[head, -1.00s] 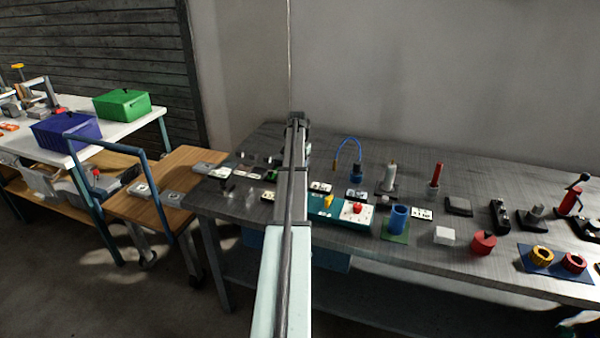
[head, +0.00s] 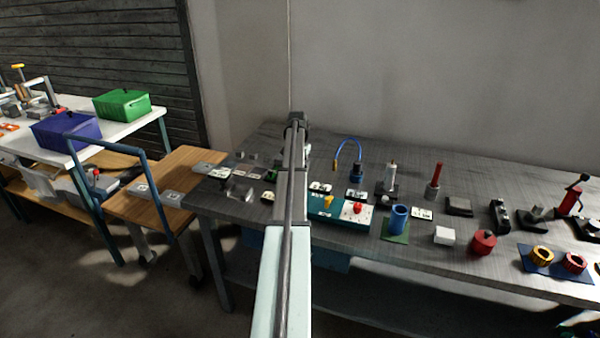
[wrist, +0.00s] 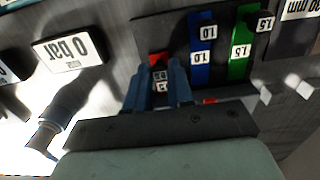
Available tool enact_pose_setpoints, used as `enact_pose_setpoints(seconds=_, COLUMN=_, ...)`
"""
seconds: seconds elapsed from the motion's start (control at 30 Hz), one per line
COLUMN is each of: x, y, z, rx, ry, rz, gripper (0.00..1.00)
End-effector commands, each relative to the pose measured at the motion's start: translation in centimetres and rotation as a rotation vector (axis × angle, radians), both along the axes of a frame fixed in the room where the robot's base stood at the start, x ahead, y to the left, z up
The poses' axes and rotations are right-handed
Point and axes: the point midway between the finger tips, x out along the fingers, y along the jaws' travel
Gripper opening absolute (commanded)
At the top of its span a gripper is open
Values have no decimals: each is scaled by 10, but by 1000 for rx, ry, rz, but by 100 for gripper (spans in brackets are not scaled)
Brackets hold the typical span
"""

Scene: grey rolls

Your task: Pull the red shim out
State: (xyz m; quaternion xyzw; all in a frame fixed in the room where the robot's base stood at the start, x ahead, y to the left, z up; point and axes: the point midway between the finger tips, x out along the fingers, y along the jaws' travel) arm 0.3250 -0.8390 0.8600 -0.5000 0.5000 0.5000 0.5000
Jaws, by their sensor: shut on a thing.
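In the wrist view, the red shim (wrist: 158,58) shows as a small red patch with a white label between my fingers. My gripper (wrist: 160,74) is shut on it, with one blue-grey finger on each side. The shim is at the left part of a dark holder (wrist: 168,32). How far it sits in the holder cannot be told. A blue shim (wrist: 200,60) labelled 1.0 and a green shim (wrist: 242,55) labelled 1.5 stand to its right.
A white label card (wrist: 68,50) lies left of the holder. In the head view, the dark workbench (head: 460,180) carries a teal panel (head: 325,208), a blue cup (head: 399,217) and a red cylinder (head: 483,242) to the right of my arm. A wooden side table (head: 135,205) adjoins at left.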

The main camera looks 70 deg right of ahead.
Motion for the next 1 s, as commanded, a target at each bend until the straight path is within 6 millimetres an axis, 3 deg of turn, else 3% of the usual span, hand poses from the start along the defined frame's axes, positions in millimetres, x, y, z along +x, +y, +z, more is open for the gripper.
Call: enact_pose_setpoints(seconds=1.0, x=0, y=34, z=0, rx=0, ry=0, rz=1, gripper=0)
